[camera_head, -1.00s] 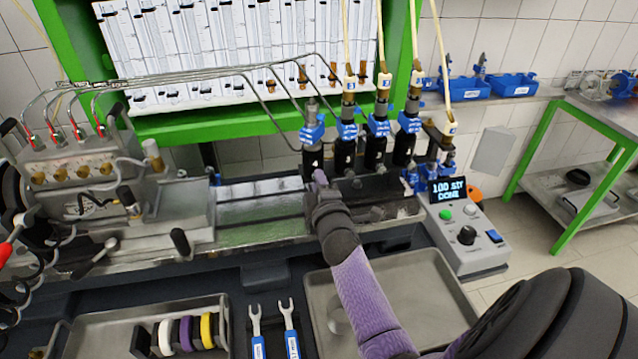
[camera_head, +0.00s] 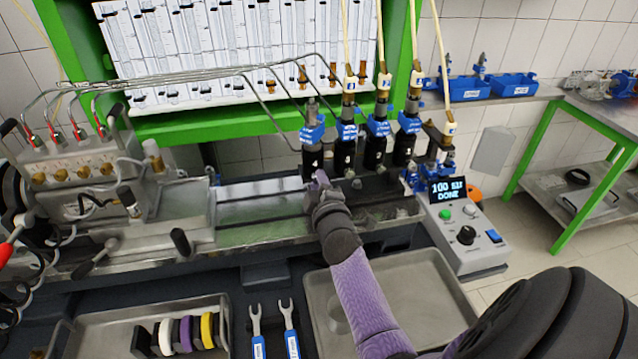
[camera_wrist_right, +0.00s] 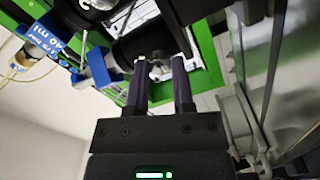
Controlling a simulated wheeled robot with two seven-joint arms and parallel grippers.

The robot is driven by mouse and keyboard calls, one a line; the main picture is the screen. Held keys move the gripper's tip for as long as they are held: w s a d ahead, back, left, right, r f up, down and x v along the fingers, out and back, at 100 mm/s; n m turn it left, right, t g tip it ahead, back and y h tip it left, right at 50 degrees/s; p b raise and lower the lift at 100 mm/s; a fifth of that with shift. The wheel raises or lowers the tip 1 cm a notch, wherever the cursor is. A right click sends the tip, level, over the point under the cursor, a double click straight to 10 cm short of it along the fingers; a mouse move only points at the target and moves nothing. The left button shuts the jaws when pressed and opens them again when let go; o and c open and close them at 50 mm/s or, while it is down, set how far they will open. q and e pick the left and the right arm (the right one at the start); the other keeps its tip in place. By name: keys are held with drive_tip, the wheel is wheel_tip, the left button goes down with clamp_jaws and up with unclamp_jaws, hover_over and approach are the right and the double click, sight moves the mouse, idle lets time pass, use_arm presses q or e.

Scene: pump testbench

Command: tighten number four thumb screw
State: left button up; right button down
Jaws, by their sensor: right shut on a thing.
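The black holder marked 4 (camera_head: 312,161) stands leftmost in the row of black injector holders, under a blue clamp (camera_head: 313,133). My right gripper (camera_head: 320,180) reaches up from below, with its fingertips at the lower front of that holder. In the right wrist view its two dark purple fingers (camera_wrist_right: 161,72) are closed on a small metal thumb screw (camera_wrist_right: 159,70) beside a black cylinder (camera_wrist_right: 143,42). The fingertips hide part of the screw, and in the head view it is hidden behind the gripper. My left gripper is not in view.
More black holders (camera_head: 375,159) stand close to the right. A control box (camera_head: 466,237) with a lit display is at the right end. Below lie an empty metal tray (camera_head: 428,290), two blue-handled wrenches (camera_head: 290,330) and a tray of coloured rings (camera_head: 185,334).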

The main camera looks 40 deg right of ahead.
drive_tip(key=shift+c, duration=2.3)
unclamp_jaws()
drive_tip(key=p+v, duration=0.1)
drive_tip(key=v, duration=0.9)
